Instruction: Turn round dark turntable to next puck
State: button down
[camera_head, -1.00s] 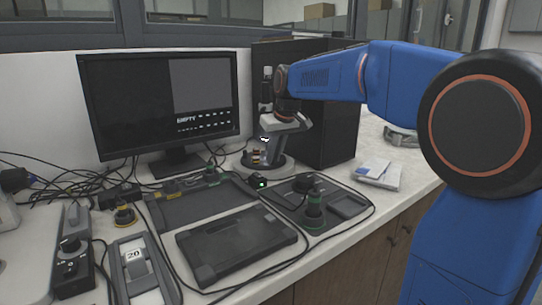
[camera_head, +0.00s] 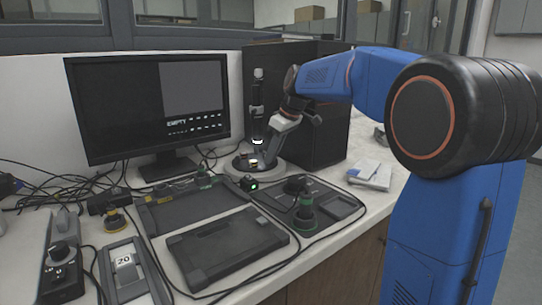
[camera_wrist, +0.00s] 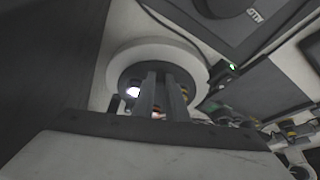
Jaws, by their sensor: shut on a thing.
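The round dark turntable (camera_head: 268,169) sits on a pale round base at the back of the bench, right of the monitor. Small orange-topped pucks (camera_head: 253,162) stand on its left part. My gripper (camera_head: 268,155) reaches down at a slant to the turntable's right side. In the wrist view the dark turntable (camera_wrist: 127,80) lies inside a light ring, with my two narrow fingers (camera_wrist: 163,85) close together over it. The fingers are shut at the turntable; the exact part between them is hidden.
A vertical optic column (camera_head: 258,100) with a bright light stands just behind the turntable. A dark panel box (camera_head: 325,110) is close on the right. The monitor (camera_head: 150,105) reads "EMPTY". A small black box with a green light (camera_head: 249,183), trays and loose cables lie in front.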

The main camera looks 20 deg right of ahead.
jog(key=shift+w+d+n, duration=0.2)
jog(key=shift+n, duration=0.3)
dwell(0.3)
jog(key=c, duration=1.8)
grip_release()
jog(key=shift+o, duration=0.2)
jog(key=shift+r, duration=0.1)
notch_tip(320, 180, up, 10)
